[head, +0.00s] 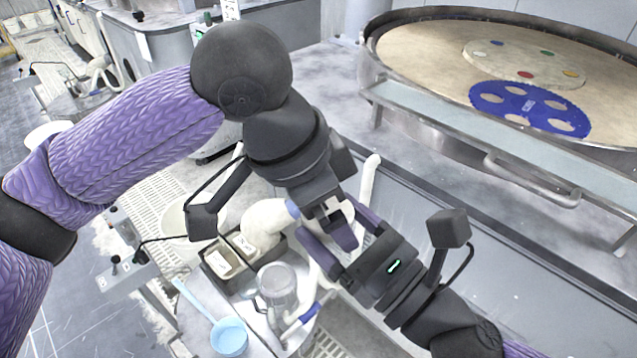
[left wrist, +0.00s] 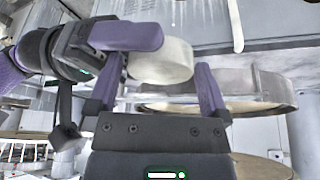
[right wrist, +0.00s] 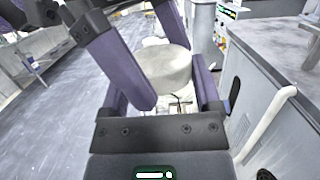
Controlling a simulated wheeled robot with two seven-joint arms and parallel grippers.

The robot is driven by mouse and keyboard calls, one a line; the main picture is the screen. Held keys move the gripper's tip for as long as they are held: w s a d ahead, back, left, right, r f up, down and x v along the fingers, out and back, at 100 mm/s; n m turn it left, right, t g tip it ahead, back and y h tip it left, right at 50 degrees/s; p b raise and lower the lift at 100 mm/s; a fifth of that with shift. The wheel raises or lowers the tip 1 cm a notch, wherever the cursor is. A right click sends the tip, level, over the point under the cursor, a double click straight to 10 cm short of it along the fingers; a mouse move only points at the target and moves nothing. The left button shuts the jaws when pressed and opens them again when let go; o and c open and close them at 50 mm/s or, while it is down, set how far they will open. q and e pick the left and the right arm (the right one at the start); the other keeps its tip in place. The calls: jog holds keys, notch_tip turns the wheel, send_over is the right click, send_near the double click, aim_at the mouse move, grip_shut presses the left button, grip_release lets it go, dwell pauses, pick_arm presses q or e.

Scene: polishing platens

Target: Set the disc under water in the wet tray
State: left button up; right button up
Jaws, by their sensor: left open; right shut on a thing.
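A pale, thick disc (left wrist: 163,62) is between the fingers of my right gripper (right wrist: 160,85), which is shut on it. The disc also shows in the right wrist view (right wrist: 165,65) and as a small pale part in the head view (head: 347,208). My left gripper (left wrist: 158,88) is open, with its fingers on either side of the disc; I cannot tell whether they touch it. In the head view the two grippers overlap and hide most of the disc. A dark tray with labelled compartments (head: 222,262) stands below left; I cannot tell whether it is the wet tray.
A clear jar (head: 277,285) and a light blue dipper (head: 229,337) stand below the grippers, near a slotted tray (head: 340,338). A large round platen (head: 425,45) with a blue perforated carrier (head: 528,107) fills the upper right. A pale hose (head: 368,178) stands close by.

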pick_arm(q)
jog(key=c, duration=1)
jog(key=shift+c, duration=0.7)
pick_arm(e)
jog(key=o, duration=1.1)
